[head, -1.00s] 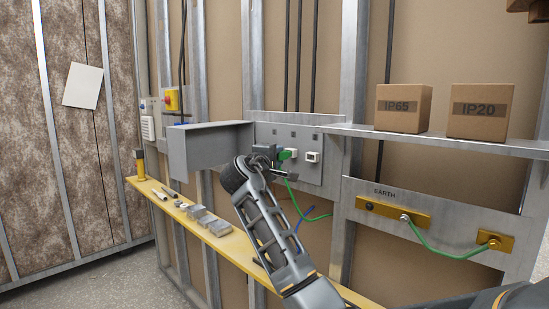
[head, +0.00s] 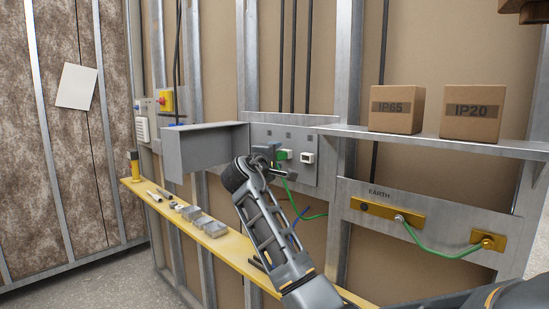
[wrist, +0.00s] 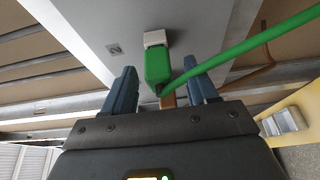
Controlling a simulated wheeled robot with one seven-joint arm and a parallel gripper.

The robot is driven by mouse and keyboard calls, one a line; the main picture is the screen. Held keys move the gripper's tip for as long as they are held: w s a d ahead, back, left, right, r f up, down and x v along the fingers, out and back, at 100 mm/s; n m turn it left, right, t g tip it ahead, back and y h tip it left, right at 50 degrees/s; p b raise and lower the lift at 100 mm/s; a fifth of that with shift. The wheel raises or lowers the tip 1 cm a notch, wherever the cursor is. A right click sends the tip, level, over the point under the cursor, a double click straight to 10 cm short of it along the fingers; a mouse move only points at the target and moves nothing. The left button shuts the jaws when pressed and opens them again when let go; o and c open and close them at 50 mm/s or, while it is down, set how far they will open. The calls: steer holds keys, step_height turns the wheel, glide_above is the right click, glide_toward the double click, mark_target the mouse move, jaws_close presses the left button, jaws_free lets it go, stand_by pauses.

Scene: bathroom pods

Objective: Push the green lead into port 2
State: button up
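The green lead's plug (head: 284,155) is at a white port on the grey panel (head: 325,176). In the wrist view the green plug (wrist: 157,65) is end-on against the white port (wrist: 154,38); how deep it sits I cannot tell. A small dark square label (wrist: 114,49) beside it looks like a 2 on its side. The green cable (wrist: 265,55) runs off to the right. My gripper (wrist: 163,88) is open, its two blue-grey fingers on either side of the plug's near end, with gaps showing. In the head view my gripper (head: 277,166) is just in front of the panel, partly hiding the plug.
A second white port (head: 307,157) is to the right. A grey box (head: 205,150) juts out at left. The shelf (head: 350,134) carries boxes marked IP65 (head: 396,110) and IP20 (head: 472,112). A yellow ledge (head: 235,250) with small parts runs below. An earth bar with a green wire is at right.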

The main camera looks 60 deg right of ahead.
steer(key=shift+s+a+b, duration=0.2)
steer(key=shift+a, duration=1.1)
steer(key=shift+s+a+b, duration=0.2)
steer(key=shift+a+b, duration=0.05)
steer(key=shift+a, duration=1)
steer(key=shift+s+a+b, duration=0.2)
steer(key=shift+a, duration=1.1)
